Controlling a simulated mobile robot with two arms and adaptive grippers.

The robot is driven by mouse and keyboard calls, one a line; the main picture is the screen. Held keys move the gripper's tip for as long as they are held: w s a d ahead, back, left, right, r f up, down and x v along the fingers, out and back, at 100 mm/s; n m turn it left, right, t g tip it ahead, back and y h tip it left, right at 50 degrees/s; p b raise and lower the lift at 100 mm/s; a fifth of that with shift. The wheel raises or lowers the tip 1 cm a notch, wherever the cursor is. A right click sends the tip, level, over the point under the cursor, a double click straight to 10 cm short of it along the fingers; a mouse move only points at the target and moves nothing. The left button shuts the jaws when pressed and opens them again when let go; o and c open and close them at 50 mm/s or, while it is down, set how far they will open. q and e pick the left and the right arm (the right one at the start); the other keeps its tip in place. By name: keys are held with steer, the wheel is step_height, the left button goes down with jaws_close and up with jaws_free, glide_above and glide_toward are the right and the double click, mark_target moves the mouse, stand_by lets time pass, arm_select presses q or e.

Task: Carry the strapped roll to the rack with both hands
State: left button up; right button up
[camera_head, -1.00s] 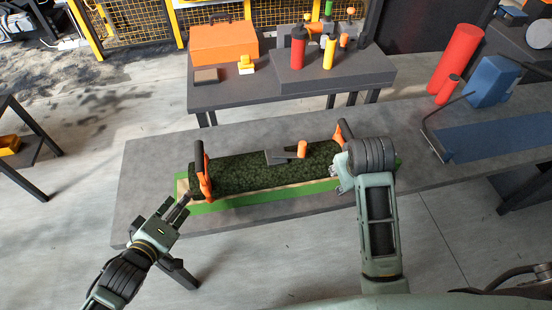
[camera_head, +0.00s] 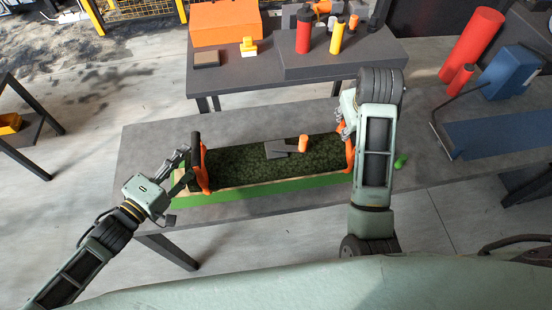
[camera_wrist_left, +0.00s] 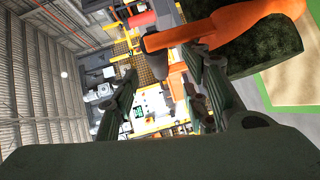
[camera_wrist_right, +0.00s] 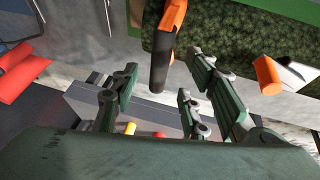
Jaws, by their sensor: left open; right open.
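The strapped roll (camera_head: 250,160) is a dark green turf roll lying lengthwise on a green-and-wood base (camera_head: 270,195) on the grey table. An orange strap with a dark handle stands at each end: the left strap (camera_head: 203,175) and the right strap (camera_head: 349,155). My left gripper (camera_head: 184,160) is open beside the left handle; in the left wrist view the handle (camera_wrist_left: 170,38) lies just beyond the fingertips. My right gripper (camera_head: 345,118) is open at the right end; in the right wrist view the handle (camera_wrist_right: 162,65) lies between the open fingers. I cannot identify the rack.
A grey tool with an orange handle (camera_head: 288,148) lies on the roll. A back table (camera_head: 240,82) holds an orange case (camera_head: 224,24) and several bottles.

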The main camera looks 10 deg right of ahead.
mark_target(195, 143)
arm_select(q)
steer(key=x, duration=0.6)
arm_select(e)
steer(key=x, duration=0.6)
steer(key=shift+r, duration=0.1)
arm_select(q)
jaws_close()
arm_select(e)
jaws_close()
arm_select(q)
steer(key=shift+r, duration=0.35)
arm_select(e)
steer(key=shift+w+d+r, duration=0.1)
steer(key=shift+w+r, duration=0.05)
steer(key=shift+r, duration=0.1)
